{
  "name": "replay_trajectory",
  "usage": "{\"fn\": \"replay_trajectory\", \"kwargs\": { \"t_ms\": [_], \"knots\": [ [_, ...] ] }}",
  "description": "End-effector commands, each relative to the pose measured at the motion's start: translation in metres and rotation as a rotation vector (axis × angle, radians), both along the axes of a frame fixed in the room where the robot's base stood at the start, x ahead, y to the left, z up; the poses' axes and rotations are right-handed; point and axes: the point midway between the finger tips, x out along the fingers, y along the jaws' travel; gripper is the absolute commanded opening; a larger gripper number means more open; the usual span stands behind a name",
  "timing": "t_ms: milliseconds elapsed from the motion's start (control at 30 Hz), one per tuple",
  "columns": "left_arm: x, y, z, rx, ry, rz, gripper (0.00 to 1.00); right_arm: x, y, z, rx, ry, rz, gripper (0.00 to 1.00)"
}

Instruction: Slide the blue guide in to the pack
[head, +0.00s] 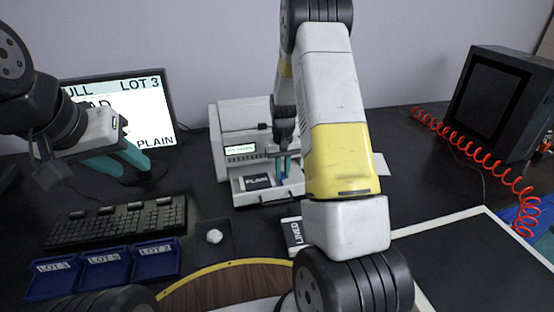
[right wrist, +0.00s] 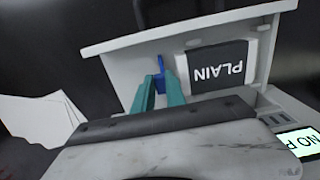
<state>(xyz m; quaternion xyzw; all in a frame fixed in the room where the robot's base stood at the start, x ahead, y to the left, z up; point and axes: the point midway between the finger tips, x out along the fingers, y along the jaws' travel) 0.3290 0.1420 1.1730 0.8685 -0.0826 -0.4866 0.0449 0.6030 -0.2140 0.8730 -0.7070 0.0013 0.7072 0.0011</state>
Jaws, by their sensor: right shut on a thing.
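The pack (head: 258,182), a black label reading PLAIN on a white block, lies in the open tray (head: 268,200) of the white rheometer (head: 240,125). It also shows in the right wrist view (right wrist: 217,68). The blue guide (right wrist: 161,66) stands in the tray beside the pack, with a small gap between them. My right gripper (right wrist: 160,82) has its teal fingers shut on the guide; in the head view the right gripper (head: 284,168) is partly hidden by its arm. My left gripper (head: 128,160) hangs in front of the monitor, its teal fingers apart and empty.
A monitor (head: 150,115) reads LOT 3 and PLAIN. A keyboard (head: 120,222), blue lot bins (head: 105,265) and a small dish with a white lump (head: 214,237) stand at left. A LINED pack (head: 294,232) lies in front. A red coiled cable (head: 480,170) runs at right.

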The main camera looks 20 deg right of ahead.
Motion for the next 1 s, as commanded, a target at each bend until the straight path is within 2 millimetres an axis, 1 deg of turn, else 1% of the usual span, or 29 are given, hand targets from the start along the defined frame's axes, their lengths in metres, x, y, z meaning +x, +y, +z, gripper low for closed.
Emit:
{"fn": "replay_trajectory", "kwargs": {
  "t_ms": [133, 167, 200, 267, 533, 633, 767, 900, 1000],
  "knots": [
    [0.000, 0.000, 0.000, 0.000, 0.000, 0.000, 0.36, 0.000, 0.000, 0.000, 0.000, 0.000, -0.001, 0.00],
    [0.000, 0.000, 0.000, 0.000, 0.000, 0.000, 0.36, 0.000, 0.000, 0.000, 0.000, 0.000, -0.001, 0.20],
    [0.000, 0.000, 0.000, 0.000, 0.000, 0.000, 0.36, 0.000, 0.000, 0.000, 0.000, 0.000, -0.001, 0.28],
    [0.000, 0.000, 0.000, 0.000, 0.000, 0.000, 0.36, 0.000, 0.000, 0.000, 0.000, 0.000, -0.001, 0.38],
    [0.000, 0.000, 0.000, 0.000, 0.000, 0.000, 0.36, 0.000, -0.001, 0.000, 0.000, 0.000, 0.000, 0.38],
    [0.000, 0.000, 0.000, 0.000, 0.000, 0.000, 0.36, 0.001, 0.000, 0.005, 0.000, -0.001, 0.000, 0.38],
    [0.000, 0.000, 0.000, 0.000, 0.000, 0.000, 0.36, 0.001, 0.000, 0.024, 0.001, -0.004, 0.000, 0.38],
    [0.000, 0.000, 0.000, 0.000, 0.000, 0.000, 0.36, 0.002, 0.000, 0.049, 0.001, -0.005, 0.000, 0.38],
    [0.000, 0.000, 0.000, 0.000, 0.000, 0.000, 0.36, 0.001, 0.000, 0.064, 0.001, -0.004, 0.000, 0.38]
  ]
}}
